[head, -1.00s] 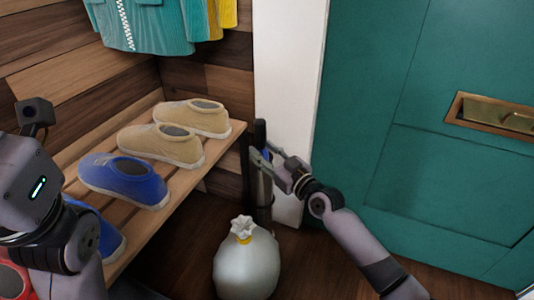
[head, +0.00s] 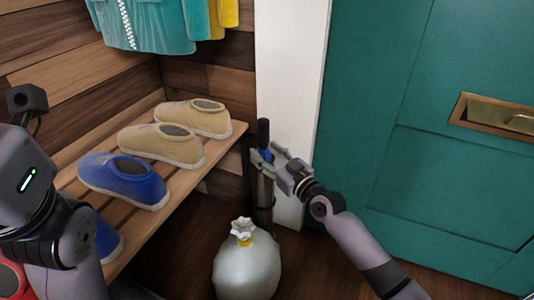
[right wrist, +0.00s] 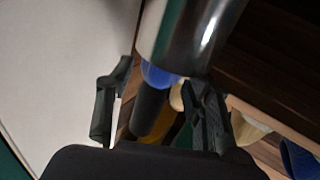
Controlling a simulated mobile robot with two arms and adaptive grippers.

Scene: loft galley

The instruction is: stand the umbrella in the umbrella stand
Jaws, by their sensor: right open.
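The umbrella has a dark handle (head: 263,132) and a blue part (right wrist: 158,75) below it. It stands handle up, its lower part hidden inside the umbrella stand (head: 263,200), a slim metallic cylinder in the corner by the white door frame. In the right wrist view the shiny stand (right wrist: 185,35) is at the top, with the blue part at its mouth and the dark handle pointing down the picture. My right gripper (head: 264,156) is open, one finger on each side of the umbrella. Contact cannot be told. My left arm shows at the left edge; its fingers are out of view.
A wooden bench (head: 215,150) with beige and blue shoes is left of the stand. A pale tied sack (head: 247,268) sits on the floor in front of the stand. The teal door (head: 440,180) is at the right; jackets (head: 165,25) hang above.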

